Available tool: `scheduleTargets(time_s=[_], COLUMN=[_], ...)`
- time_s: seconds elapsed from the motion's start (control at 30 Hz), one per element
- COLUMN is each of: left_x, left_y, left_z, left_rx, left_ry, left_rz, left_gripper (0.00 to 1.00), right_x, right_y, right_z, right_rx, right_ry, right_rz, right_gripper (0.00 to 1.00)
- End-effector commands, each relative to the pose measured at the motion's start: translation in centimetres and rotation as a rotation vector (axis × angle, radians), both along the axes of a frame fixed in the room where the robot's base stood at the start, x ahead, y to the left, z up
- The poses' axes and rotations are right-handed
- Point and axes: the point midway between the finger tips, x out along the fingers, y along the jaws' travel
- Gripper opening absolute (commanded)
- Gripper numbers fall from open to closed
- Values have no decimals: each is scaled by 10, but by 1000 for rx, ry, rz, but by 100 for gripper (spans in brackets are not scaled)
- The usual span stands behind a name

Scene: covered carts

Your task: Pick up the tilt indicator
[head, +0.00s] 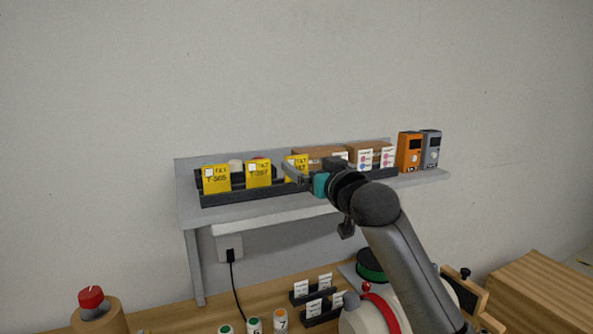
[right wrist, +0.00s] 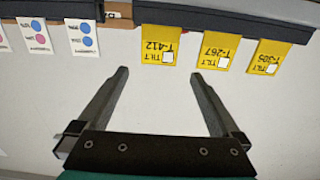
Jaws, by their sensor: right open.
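Three yellow tilt indicator cards hang at the front of a dark rail on the shelf. In the head view they are T-305 (head: 216,178), T-267 (head: 258,173) and T-412 (head: 292,163), the last partly covered by my gripper. In the right wrist view, upside down, T-412 (right wrist: 161,48), T-267 (right wrist: 213,54) and T-305 (right wrist: 268,57) show, each with a white square. My right gripper (head: 305,170) is at the shelf front near T-412. Its fingers (right wrist: 160,78) are apart, with nothing between them; T-412 lies beyond the tips. My left gripper is not in view.
White cards with pink and blue dots (head: 365,159) stand right of the yellow ones. An orange device (head: 409,151) and a grey device (head: 431,149) stand at the right end of the grey shelf (head: 245,211). A wooden bench with a red-topped item (head: 91,298) lies below.

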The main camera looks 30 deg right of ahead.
Motion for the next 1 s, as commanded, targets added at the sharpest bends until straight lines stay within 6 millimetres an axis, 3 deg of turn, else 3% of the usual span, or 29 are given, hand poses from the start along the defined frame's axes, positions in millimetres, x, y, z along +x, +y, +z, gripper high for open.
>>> scheduleTargets(time_s=[0.43, 0.8, 1.0], left_x=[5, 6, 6], left_y=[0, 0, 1], left_z=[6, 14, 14], left_rx=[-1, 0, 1], left_ry=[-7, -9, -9], left_rz=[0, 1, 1], left_gripper=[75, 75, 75], right_x=[28, 66, 71], right_y=[-2, -6, -6], right_z=[-1, -4, -5], right_rx=[0, 1, -1], right_ry=[2, 0, 0], right_rz=[-1, 0, 0], right_gripper=[100, 100, 100])
